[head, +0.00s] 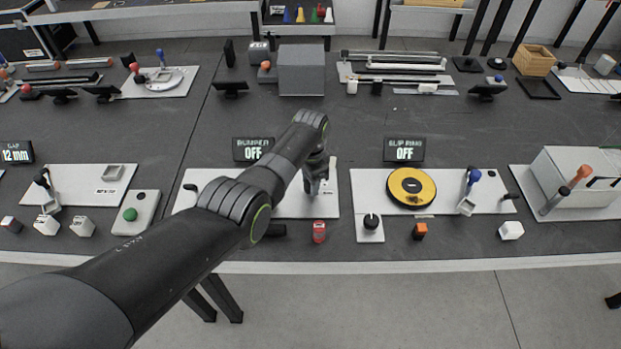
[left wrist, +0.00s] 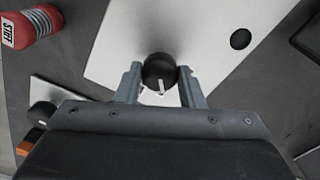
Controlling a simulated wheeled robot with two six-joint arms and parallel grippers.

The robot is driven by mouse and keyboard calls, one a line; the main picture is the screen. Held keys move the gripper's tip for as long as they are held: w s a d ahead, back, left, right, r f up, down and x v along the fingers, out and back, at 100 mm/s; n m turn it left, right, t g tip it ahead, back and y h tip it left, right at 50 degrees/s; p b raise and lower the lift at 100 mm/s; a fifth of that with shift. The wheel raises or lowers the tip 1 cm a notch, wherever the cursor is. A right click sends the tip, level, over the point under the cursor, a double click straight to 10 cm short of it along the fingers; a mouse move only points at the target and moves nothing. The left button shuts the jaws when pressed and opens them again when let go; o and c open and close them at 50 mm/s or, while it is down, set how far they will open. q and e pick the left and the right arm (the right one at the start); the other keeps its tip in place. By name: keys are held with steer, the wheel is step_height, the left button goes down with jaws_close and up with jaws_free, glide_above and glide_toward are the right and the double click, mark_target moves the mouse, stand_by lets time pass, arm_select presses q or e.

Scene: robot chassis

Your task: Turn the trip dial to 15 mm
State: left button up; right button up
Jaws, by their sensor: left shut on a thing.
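The trip dial, a round black knob (left wrist: 158,66) with a white pointer, sits between the two fingers of my left gripper (left wrist: 160,72) in the left wrist view. The fingers are shut on its sides. The pointer is toward the wrist side of the knob. In the head view my left gripper (head: 317,178) points down at a white plate (head: 290,204) and hides the dial. I cannot read any scale marks around the dial. My right gripper is not in view.
Displays read BUMPER OFF (head: 252,149), a second OFF (head: 404,150) and 12 mm (head: 16,152). A red cylinder labelled STIFF (left wrist: 34,26) lies near the plate. A yellow disc (head: 411,187) and blue-knobbed lever (head: 471,182) stand on the plate to the right.

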arm_select(q)
steer(key=m, duration=0.4)
steer(key=shift+r+m+p, duration=0.1)
steer(key=shift+m+p, duration=0.2)
steer(key=shift+m, duration=1.8)
steer(key=o, duration=1)
steer(key=shift+r+p, duration=0.5)
steer(key=shift+p, duration=0.05)
step_height(320, 180, up, 5)
steer(key=shift+r+p, duration=0.2)
steer(key=shift+p, duration=1)
step_height(320, 180, up, 11)
steer(key=shift+b, duration=0.3)
